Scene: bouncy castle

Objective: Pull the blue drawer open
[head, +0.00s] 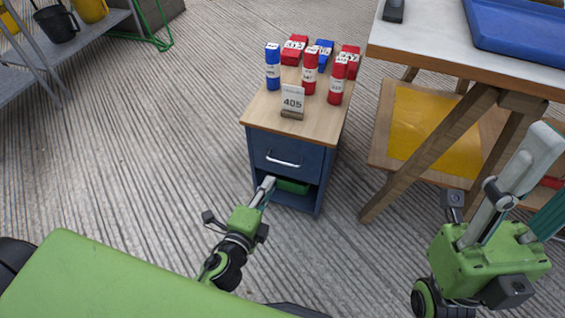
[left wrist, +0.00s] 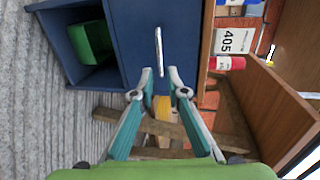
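The blue drawer (head: 276,153) is the upper front of a small blue cabinet with a wooden top. It looks shut, flush with the cabinet, and has a silver bar handle (head: 283,162). In the left wrist view the handle (left wrist: 158,50) stands along the blue drawer front (left wrist: 137,35). My left gripper (head: 268,182) is just in front of the cabinet, below and left of the handle. Its fingertips (left wrist: 159,72) are apart, with one end of the handle between them in the picture; contact cannot be told. My right gripper (head: 538,165) is at the right, away from the cabinet, partly cut off.
An open compartment under the drawer holds a green box (head: 292,186). Red and blue bottles and boxes and a 405 sign (head: 292,102) stand on the cabinet top. A wooden table (head: 430,50) stands close on the right. The floor (head: 170,140) left is clear.

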